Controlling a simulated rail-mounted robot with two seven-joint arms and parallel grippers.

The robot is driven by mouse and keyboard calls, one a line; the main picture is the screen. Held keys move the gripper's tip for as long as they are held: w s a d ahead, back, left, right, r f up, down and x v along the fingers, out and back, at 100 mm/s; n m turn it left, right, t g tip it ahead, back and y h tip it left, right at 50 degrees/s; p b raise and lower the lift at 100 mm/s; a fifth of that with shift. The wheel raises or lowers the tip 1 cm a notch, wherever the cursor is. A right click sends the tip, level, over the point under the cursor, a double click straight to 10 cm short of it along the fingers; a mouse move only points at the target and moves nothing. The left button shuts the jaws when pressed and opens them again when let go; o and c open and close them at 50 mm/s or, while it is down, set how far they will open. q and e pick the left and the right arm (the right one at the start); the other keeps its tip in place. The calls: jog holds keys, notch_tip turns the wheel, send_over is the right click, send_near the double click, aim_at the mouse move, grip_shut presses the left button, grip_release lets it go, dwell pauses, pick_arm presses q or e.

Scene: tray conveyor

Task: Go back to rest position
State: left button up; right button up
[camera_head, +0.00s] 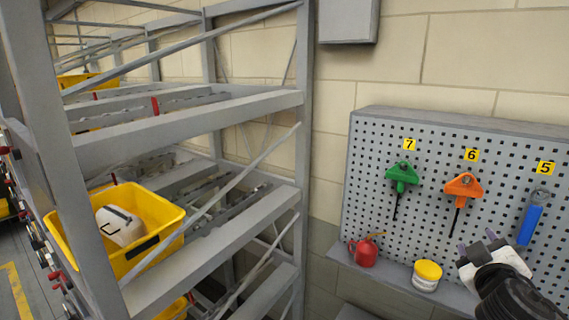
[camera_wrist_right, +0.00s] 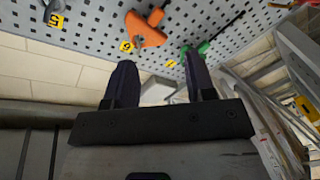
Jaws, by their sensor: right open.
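My right gripper (camera_head: 477,246) is at the lower right of the head view, in front of the pegboard. Its two fingers stand apart with nothing between them, as the right wrist view (camera_wrist_right: 158,85) also shows. The orange-handled tool (camera_head: 463,187) hangs under label 6, above and left of the gripper. The green-handled tool (camera_head: 402,176) hangs under label 7, and the blue-handled tool (camera_head: 531,218) under label 5. My left gripper is not in view.
A grey pegboard (camera_head: 370,140) has a shelf with a red oil can (camera_head: 364,251) and a yellow-lidded white jar (camera_head: 427,275), left of my right gripper. A grey rack (camera_head: 235,110) at left holds a yellow bin (camera_head: 160,207) with a white canister (camera_head: 120,226).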

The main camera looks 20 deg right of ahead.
jog(key=s+a+f+n+g+y, duration=0.15)
jog(key=a+f, duration=0.25)
jog(key=f, duration=0.5)
jog(key=s+a+f+n+g+y, duration=0.1)
jog(key=s+a+f+y, duration=0.15)
jog(key=a+f, duration=0.45)
jog(key=s+a+f+n+g+y, duration=0.1)
jog(key=a+f+n+y, duration=0.15)
jog(key=f, duration=0.85)
jog(key=s+a+f+m+g+y, duration=0.4)
jog(key=s+a+f+g+y, duration=0.25)
jog(key=s+a+f, duration=1.15)
notch_tip(320, 180, up, 20)
jog(key=w+t+p, duration=0.1)
jog(key=p, duration=1.6)
jog(key=shift+w+f, duration=0.25)
jog(key=shift+w, duration=0.1)
jog(key=shift+a, duration=0.1)
